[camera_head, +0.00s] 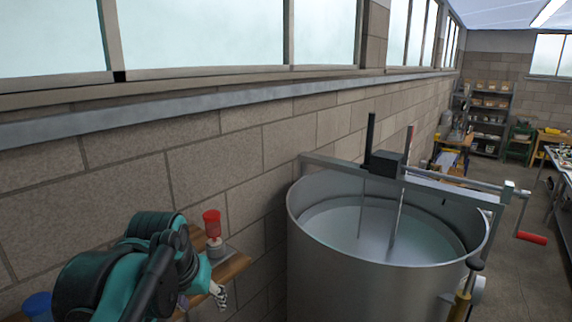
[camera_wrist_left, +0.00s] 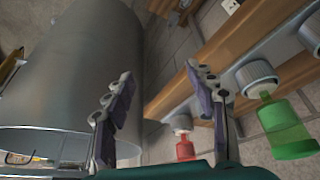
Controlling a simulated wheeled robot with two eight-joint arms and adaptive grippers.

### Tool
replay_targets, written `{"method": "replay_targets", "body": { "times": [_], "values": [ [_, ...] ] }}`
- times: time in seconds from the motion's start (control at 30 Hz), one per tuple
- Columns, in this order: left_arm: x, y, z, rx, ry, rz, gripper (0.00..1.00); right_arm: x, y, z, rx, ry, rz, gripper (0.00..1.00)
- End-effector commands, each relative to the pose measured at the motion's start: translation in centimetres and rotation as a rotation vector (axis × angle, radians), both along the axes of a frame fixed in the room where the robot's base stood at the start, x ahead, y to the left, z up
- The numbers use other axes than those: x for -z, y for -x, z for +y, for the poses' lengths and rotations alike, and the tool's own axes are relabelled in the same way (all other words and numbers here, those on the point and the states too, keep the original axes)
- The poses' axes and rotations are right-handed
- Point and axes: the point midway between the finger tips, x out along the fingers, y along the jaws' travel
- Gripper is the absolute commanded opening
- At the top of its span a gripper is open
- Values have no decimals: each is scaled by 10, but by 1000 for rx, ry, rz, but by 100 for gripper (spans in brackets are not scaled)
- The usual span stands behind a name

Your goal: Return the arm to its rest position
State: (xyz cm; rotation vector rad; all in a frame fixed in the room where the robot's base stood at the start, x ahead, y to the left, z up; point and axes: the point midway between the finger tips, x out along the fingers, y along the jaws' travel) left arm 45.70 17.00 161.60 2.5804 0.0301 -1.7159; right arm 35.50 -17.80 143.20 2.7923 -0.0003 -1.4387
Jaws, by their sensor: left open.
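My left arm, teal and black, comes in at the lower left of the head view and is bent beside the wall. Its gripper (camera_head: 218,296) hangs low by the wooden shelf, partly hidden by the arm. In the left wrist view the two fingers of the left gripper (camera_wrist_left: 158,72) stand wide apart with nothing between them. My right gripper is not in view.
A wooden shelf (camera_head: 236,268) carries a red piece (camera_head: 212,222) on a grey base, close behind the arm. A large steel vat (camera_head: 330,285) with a crank stands to the right. The wrist view shows a green container (camera_wrist_left: 285,128) near the fingers.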

Motion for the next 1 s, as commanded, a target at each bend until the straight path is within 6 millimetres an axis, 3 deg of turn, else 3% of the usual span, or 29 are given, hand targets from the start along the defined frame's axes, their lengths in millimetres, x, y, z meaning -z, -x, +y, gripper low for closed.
{"method": "replay_targets", "body": {
  "times": [0.03,0.1,0.47,0.5,0.77,1.0],
  "values": [
    [26,16,2,5,-3,-30,56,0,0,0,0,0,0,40],
    [58,33,3,12,-7,-71,56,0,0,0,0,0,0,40],
    [193,107,9,37,-30,-228,56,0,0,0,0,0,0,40],
    [204,103,9,37,-29,-226,56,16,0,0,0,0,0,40],
    [265,102,9,37,-29,-223,56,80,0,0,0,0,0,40],
    [348,102,9,37,-29,-222,56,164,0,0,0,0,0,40]
  ]
}}
